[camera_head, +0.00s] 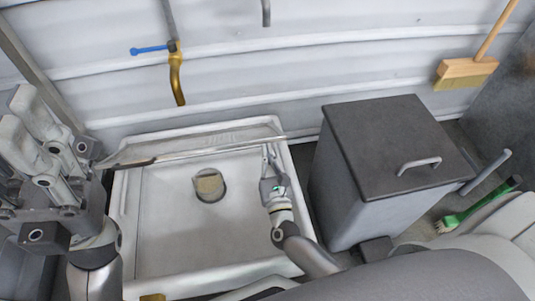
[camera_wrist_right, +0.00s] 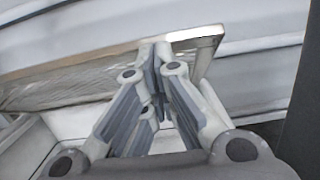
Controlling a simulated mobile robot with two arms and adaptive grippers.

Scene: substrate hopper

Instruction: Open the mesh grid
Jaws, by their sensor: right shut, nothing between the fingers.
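The mesh grid (camera_head: 215,140) stands tilted up at the back of a white basin (camera_head: 160,272), near the wall. Its metal front bar runs across the basin, with the see-through mesh behind it. My right gripper (camera_head: 267,158) is shut and empty at the right end of this bar. In the right wrist view, its closed fingertips (camera_wrist_right: 156,50) overlap the frame of the grid (camera_wrist_right: 200,42); whether they touch it I cannot tell. The mesh is at the left there. My left gripper (camera_head: 30,125) is large at the left edge; its finger opening is unclear.
A round drain (camera_head: 209,185) lies in the open basin floor. A grey bin with a dark handled lid (camera_head: 395,140) stands close to the right of the basin. A tap with a blue lever (camera_head: 175,75) hangs on the wall above. A green brush (camera_head: 475,207) lies at the right.

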